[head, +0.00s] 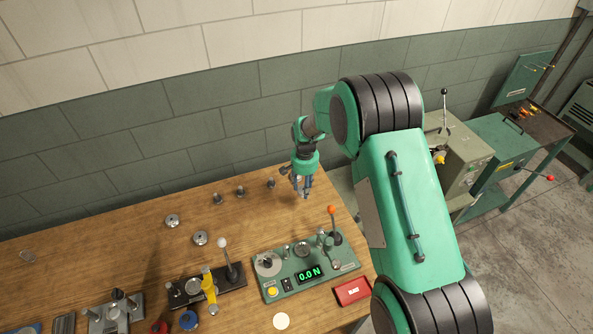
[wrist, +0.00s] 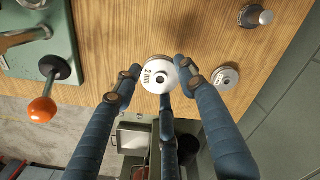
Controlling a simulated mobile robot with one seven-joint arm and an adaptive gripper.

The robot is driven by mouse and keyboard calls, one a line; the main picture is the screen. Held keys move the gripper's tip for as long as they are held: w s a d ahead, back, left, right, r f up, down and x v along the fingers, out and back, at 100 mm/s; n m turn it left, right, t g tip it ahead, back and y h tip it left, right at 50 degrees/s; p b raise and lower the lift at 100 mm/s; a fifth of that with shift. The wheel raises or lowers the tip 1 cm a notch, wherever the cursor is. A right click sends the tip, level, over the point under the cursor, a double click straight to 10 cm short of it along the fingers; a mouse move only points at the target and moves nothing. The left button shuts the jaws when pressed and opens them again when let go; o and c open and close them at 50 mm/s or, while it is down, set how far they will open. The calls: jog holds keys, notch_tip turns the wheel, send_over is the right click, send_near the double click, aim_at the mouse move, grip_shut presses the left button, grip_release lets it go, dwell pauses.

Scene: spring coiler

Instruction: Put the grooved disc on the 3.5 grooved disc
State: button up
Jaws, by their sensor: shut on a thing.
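My gripper (head: 304,190) hangs over the table's back right corner. In the wrist view its fingers (wrist: 160,82) are shut on a pale grooved disc (wrist: 150,78) with a centre hole and a marking that seems to read 2 mm. A second disc (wrist: 226,78) with a small label lies on the wood to the right of the fingers, apart from them; its label is too small to read. Two other discs lie farther left in the head view, one at the back (head: 172,220) and one in front (head: 200,238). I cannot tell which one is the 3.5 disc.
Several small metal knobbed pieces (head: 240,191) stand along the table's back. A green tester (head: 305,264) with an orange-knobbed lever (head: 332,211) stands in front of my gripper. A black lever fixture (head: 205,290) and a red box (head: 352,291) are nearby. Wood between is clear.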

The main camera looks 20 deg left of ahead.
jog(key=w+a, duration=0.3)
jog(key=w, duration=0.1)
jog(key=w+a, duration=0.2)
jog(key=w, duration=0.2)
jog(key=w+a+f+p, duration=0.1)
jog(key=w+a, duration=0.2)
jog(key=w, duration=0.1)
jog(key=shift+a+f, duration=0.1)
jog(key=shift+a, duration=0.2)
jog(key=shift+s, duration=0.1)
jog(key=shift+f+p, duration=0.35)
jog(key=shift+f, duration=1.4)
jog(key=shift+f, duration=0.15)
jog(key=o, duration=1.4)
notch_tip(320, 180, up, 12)
jog(key=shift+r+b, duration=0.1)
jog(key=shift+b, duration=0.5)
